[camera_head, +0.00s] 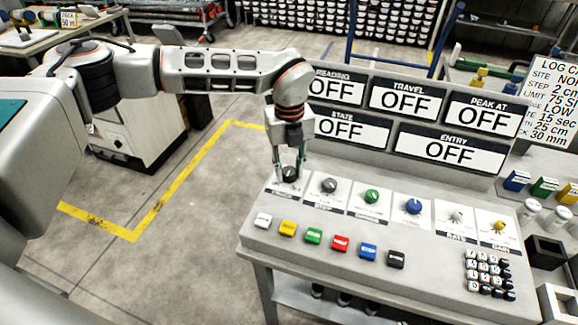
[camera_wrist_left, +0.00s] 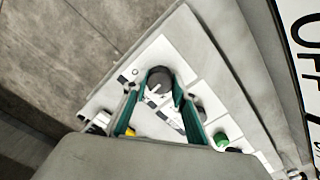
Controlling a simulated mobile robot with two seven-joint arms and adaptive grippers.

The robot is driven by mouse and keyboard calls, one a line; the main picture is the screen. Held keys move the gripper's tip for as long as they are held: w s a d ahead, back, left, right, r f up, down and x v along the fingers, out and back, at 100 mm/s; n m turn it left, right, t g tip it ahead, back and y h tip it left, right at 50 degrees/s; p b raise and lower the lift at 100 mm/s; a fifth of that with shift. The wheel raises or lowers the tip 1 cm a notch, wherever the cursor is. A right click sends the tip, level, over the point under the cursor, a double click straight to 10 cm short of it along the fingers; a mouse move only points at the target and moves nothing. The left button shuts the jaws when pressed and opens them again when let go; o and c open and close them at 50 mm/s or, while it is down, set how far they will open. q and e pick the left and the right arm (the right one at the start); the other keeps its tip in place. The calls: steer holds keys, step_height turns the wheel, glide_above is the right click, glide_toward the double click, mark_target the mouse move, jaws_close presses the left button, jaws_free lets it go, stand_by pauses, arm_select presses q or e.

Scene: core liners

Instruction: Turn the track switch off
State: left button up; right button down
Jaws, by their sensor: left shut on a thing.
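The leftmost knob (camera_head: 290,174) on the console is black and round, on a white label plate; I take it for the track switch, but its label is too small to read. My left gripper (camera_head: 289,170) comes down from above with its fingers on both sides of this knob, shut on it. In the left wrist view the black knob (camera_wrist_left: 159,80) shows a white pointer line and sits between the teal fingertips of the gripper (camera_wrist_left: 155,90). A "0" mark shows on the plate beside it. My right gripper is not in view.
Right of it stand a grey knob (camera_head: 329,185), a green knob (camera_head: 371,196) and a blue knob (camera_head: 413,206). In front is a row of coloured buttons (camera_head: 340,243) and a keypad (camera_head: 488,273). Display panels reading OFF (camera_head: 450,147) rise behind.

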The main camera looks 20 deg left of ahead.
arm_select(q)
steer(key=n, duration=0.3)
steer(key=shift+n, duration=2.3)
steer(key=o, duration=1.1)
